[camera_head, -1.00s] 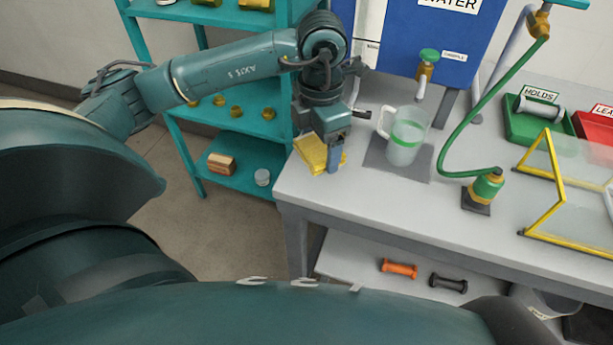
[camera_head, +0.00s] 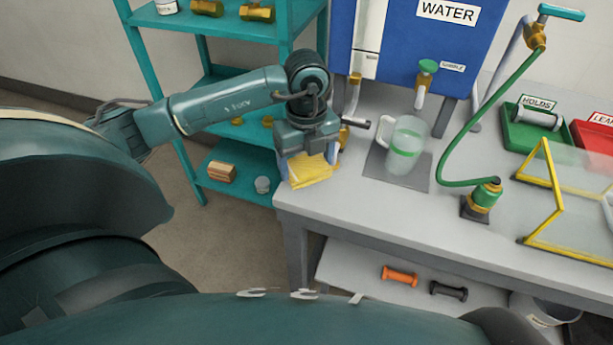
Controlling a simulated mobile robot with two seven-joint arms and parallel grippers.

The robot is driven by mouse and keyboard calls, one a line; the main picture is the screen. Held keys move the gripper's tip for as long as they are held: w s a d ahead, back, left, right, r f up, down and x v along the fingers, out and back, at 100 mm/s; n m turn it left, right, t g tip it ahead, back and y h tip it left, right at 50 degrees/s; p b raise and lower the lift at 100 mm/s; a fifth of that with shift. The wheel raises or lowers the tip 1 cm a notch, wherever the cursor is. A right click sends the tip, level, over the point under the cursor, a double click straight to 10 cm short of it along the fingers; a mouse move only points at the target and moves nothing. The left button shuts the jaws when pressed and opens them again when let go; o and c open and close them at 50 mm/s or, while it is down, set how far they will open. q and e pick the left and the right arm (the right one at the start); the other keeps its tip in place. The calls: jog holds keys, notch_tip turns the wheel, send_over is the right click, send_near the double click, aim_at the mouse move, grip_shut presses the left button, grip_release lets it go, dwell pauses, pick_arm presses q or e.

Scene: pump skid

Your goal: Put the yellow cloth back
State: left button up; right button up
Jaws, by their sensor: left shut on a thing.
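The yellow cloth (camera_head: 311,171) is at the left end of the grey bench, near its left edge. My left gripper (camera_head: 311,163) comes down from above and is shut on the cloth, with a blue-grey finger showing on each side of it. The cloth hangs below the gripper's body; whether it touches the bench top cannot be told. My right gripper is not in view.
A clear jug with a green band (camera_head: 404,146) stands on a dark mat right of the cloth. A green hose (camera_head: 459,130), a green tray (camera_head: 527,135) and a yellow-framed guard (camera_head: 546,190) are further right. A teal shelf (camera_head: 237,195) stands left of the bench.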

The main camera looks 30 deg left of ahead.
aim_at(307, 176)
pick_arm(q)
notch_tip(307, 176, down, 5)
jog(key=shift+r, duration=0.2)
jog(key=shift+f, duration=0.25)
jog(key=o, duration=1)
jog(key=shift+c, duration=0.2)
jog(key=shift+r, duration=0.1)
jog(key=shift+r, duration=0.25)
notch_tip(307, 176, up, 11)
jog(key=shift+f+b, duration=0.2)
jog(key=shift+b, duration=0.15)
jog(key=shift+r, duration=0.55)
